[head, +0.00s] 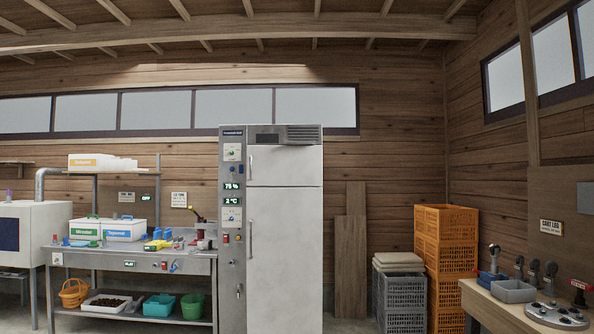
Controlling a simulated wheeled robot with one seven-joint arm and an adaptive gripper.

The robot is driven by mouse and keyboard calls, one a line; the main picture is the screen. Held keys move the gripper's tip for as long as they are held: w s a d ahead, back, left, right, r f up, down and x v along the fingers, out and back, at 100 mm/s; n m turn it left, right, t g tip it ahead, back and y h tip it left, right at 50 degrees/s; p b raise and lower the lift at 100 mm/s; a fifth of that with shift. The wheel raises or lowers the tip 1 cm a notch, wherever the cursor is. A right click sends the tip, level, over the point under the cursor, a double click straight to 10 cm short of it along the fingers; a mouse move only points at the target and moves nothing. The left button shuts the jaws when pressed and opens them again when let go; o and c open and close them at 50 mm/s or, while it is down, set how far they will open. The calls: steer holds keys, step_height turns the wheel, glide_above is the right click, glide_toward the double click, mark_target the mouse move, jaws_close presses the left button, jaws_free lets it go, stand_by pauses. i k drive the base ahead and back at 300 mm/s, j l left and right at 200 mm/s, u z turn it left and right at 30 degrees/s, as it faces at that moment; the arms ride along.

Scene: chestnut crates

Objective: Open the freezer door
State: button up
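A tall pale cabinet, which looks like the fridge-freezer, stands at the middle of the head view. It has a small upper door (285,165) and a larger lower door (285,260), and both look shut. No label tells me which one is the freezer door. An upper handle (250,163) and a longer lower handle (250,238) run upright along the doors' left edges. A grey control panel (232,270) with green-lit displays, reading about 75 % and 2 °C, is on the cabinet's left. My gripper is not in view.
A metal workbench (95,252) with boxes, bottles and tools adjoins the cabinet's left side. Baskets and tubs sit on its lower shelf. Wooden boards (350,250), grey crates (401,292) and orange crates (445,240) stand to the right. A wooden counter (500,312) is at far right.

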mark_target(266, 165)
steer(key=i+j+u, duration=0.2)
steer(key=i, duration=0.15)
steer(key=i+u, duration=0.15)
steer(key=i, duration=0.2)
steer(key=i+u, duration=0.25)
steer(key=i, duration=3.65)
steer(key=i+z, duration=0.05)
